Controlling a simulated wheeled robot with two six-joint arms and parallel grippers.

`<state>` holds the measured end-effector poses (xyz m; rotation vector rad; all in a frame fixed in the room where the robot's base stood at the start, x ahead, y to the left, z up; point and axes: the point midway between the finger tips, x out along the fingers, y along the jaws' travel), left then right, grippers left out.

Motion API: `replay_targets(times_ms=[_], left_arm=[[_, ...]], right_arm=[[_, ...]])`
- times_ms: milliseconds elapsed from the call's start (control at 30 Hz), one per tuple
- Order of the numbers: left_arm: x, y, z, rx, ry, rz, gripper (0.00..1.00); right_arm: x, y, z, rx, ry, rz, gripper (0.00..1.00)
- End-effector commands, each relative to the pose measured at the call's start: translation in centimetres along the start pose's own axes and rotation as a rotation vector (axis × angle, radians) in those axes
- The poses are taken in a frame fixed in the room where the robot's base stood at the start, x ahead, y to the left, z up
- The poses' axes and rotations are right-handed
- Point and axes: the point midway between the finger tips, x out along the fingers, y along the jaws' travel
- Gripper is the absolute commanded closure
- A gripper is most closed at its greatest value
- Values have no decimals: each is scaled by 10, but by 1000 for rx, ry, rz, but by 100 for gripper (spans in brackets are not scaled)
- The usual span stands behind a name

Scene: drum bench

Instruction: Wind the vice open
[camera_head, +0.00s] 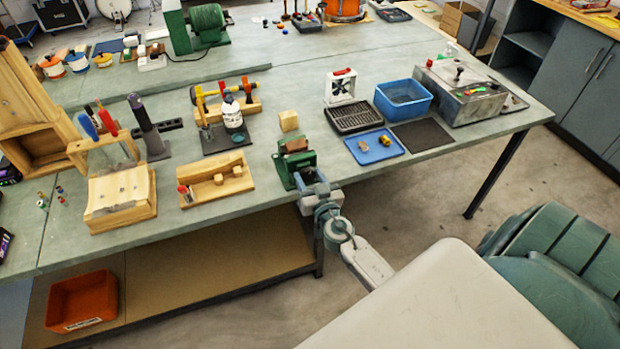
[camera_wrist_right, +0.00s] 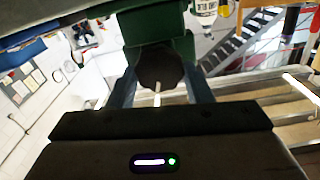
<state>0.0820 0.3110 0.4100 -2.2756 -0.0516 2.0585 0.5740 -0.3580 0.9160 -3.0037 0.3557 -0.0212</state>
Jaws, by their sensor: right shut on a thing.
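The green vice (camera_head: 303,162) stands at the front edge of the bench in the head view. A brownish piece (camera_head: 293,145) shows at its top; whether the jaws grip it I cannot tell. My right gripper (camera_head: 312,178) is at the near side of the vice. In the right wrist view, the green vice body (camera_wrist_right: 160,20) is above, and a dark round knob (camera_wrist_right: 160,66) with a pale line sits between my two fingers. The right gripper is shut on this knob. The gap between the vice jaws is hidden. My left gripper is not in view.
A pale wooden block (camera_head: 289,121) is just behind the vice. A wooden tray (camera_head: 216,184) lies to its left. To its right are a blue tray (camera_head: 372,154) with small pieces, a black rack (camera_head: 353,119) and a blue bin (camera_head: 403,98). A green chair (camera_head: 555,255) stands right.

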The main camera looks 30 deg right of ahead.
Motion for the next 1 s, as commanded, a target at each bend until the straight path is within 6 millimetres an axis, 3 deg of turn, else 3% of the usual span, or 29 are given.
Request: replay_targets(times_ms=[367,1000], left_arm=[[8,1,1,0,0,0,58],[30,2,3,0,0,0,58]], right_arm=[[0,0,2,-110,0,-1,77],[0,-3,2,-685,0,0,77]])
